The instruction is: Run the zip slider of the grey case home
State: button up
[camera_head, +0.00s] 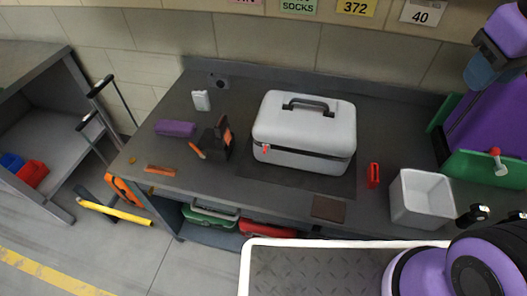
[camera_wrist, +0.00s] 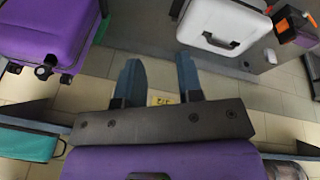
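The grey case (camera_head: 303,128) stands closed on the workbench in the head view, with a black handle on its lid. A dark seam runs around its side below the lid. A small red tab, which looks like the zip slider (camera_head: 266,149), sits on this seam near the left front corner. In the wrist view the case (camera_wrist: 238,18) is at the top right, and I cannot make out the slider there. My gripper (camera_wrist: 160,78) is open, its two blue-grey fingers apart with nothing between them. It is away from the case.
A purple pouch (camera_head: 175,129), dark holder (camera_head: 217,139) and white bottle (camera_head: 201,100) stand left of the case. A red item (camera_head: 373,175) and white bin (camera_head: 421,199) stand right. A brown pad (camera_head: 328,208) lies at the front edge. A purple suitcase (camera_wrist: 45,30) shows upper left.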

jog(key=w+a+f+n+g+h, duration=0.1)
jog(key=w+a+f+n+h, duration=0.45)
jog(key=w+f+n, duration=0.2)
jog(key=n+t+y, duration=0.4)
jog(key=n+t, duration=0.7)
jog(key=n, duration=1.2)
send_near(264, 151)
jog(key=shift+n, duration=0.25)
jog(key=x, duration=0.9)
jog(key=shift+s, duration=0.1)
grip_shut()
